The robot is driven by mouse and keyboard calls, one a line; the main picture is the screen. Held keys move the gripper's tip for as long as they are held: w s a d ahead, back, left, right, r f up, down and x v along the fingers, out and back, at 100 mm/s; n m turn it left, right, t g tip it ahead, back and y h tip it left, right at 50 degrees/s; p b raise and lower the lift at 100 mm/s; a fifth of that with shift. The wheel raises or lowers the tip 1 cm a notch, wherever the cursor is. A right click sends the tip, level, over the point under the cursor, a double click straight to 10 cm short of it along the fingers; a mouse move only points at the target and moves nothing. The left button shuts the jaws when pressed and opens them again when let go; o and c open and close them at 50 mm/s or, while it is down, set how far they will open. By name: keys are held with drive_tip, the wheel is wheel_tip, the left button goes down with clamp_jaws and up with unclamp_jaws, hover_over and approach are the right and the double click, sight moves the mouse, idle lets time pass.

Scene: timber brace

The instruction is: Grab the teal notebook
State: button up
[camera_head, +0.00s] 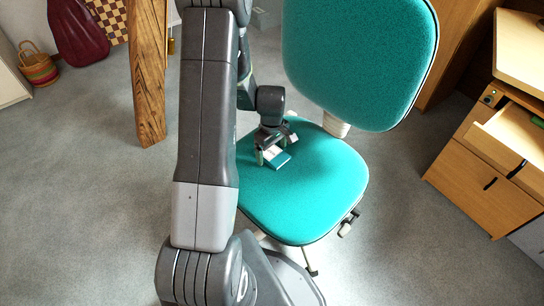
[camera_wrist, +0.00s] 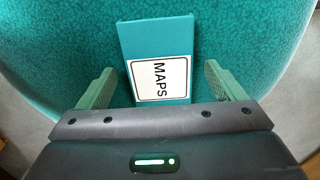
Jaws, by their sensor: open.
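The teal notebook (camera_wrist: 156,38) lies on the seat of the teal office chair (camera_head: 300,195). In the wrist view it bears a white label reading MAPS. In the head view the notebook (camera_head: 281,160) shows below my gripper (camera_head: 269,155), partly covered by it. In the wrist view my gripper (camera_wrist: 165,85) is open, with one green finger on each side of the notebook's near part and a gap on both sides. The notebook's near end is hidden behind the gripper body. I cannot tell how far the fingertips are above the seat.
The chair's backrest (camera_head: 360,60) rises just behind and right of my gripper. A timber post (camera_head: 147,75) stands left of my arm. A wooden desk with an open drawer (camera_head: 510,135) is at the right. A basket (camera_head: 38,66) stands far left. Grey floor is clear at left.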

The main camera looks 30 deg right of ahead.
drive_tip(key=shift+f, duration=0.2)
drive_tip(key=shift+c, duration=0.2)
drive_tip(key=c, duration=1)
drive_tip(key=shift+c, duration=0.2)
